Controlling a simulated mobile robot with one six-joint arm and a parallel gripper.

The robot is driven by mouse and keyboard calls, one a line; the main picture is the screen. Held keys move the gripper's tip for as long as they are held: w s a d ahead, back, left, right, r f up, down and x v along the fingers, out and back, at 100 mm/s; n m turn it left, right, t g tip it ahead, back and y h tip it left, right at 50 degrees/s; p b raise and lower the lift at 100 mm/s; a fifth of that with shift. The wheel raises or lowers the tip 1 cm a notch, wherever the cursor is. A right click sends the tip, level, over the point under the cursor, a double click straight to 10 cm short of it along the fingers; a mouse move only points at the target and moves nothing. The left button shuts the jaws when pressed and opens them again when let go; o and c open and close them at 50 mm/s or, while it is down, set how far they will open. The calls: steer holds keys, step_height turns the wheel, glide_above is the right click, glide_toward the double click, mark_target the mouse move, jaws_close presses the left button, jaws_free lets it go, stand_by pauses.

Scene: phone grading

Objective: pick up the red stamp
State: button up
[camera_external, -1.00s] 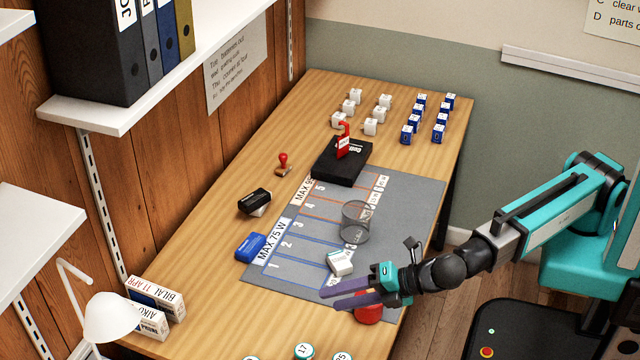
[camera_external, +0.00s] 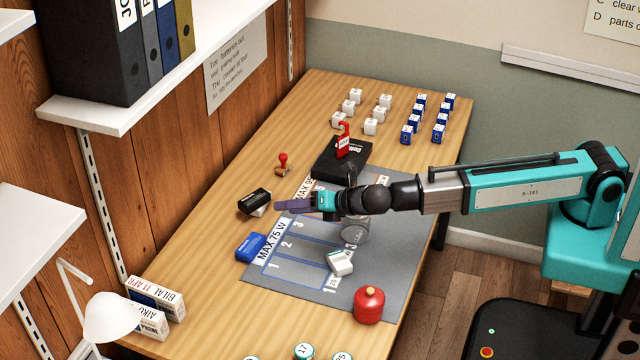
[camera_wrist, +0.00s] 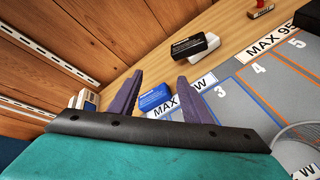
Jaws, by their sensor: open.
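The red stamp (camera_external: 283,163) stands upright on the wooden table near its left side, with a red knob handle and a small wooden base. It also shows in the wrist view at the top right (camera_wrist: 262,8), cut off by the frame edge. My gripper (camera_external: 279,205) is over the grey mat, nearer the camera than the stamp and apart from it. In the wrist view, its two purple fingers (camera_wrist: 155,98) are spread with nothing held between them.
A black box with a red tag (camera_external: 343,160) is right of the stamp. A mesh cup (camera_external: 355,228) stands below my arm.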

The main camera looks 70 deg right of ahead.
steer(key=w+d+f+n+h+p, duration=0.1)
steer(key=w+d, duration=0.2)
steer(key=d, duration=0.5)
steer(key=w+d+f, duration=0.1)
steer(key=w+d, duration=0.1)
steer(key=d, duration=0.5)
steer(key=n+h+p, duration=0.1)
steer(key=n, duration=0.1)
glide_toward(285, 155)
steer(key=shift+w+d+f, duration=0.15)
steer(key=shift+w+f, duration=0.25)
steer(key=shift+w, duration=0.15)
steer(key=shift+w, duration=0.1)
steer(key=shift+p+x, duration=0.75)
steer(key=shift+x, duration=3.45)
steer(key=shift+w+d, duration=0.1)
steer(key=shift+d, duration=0.05)
steer(key=shift+p+x, duration=0.55)
steer(key=shift+x, duration=1.95)
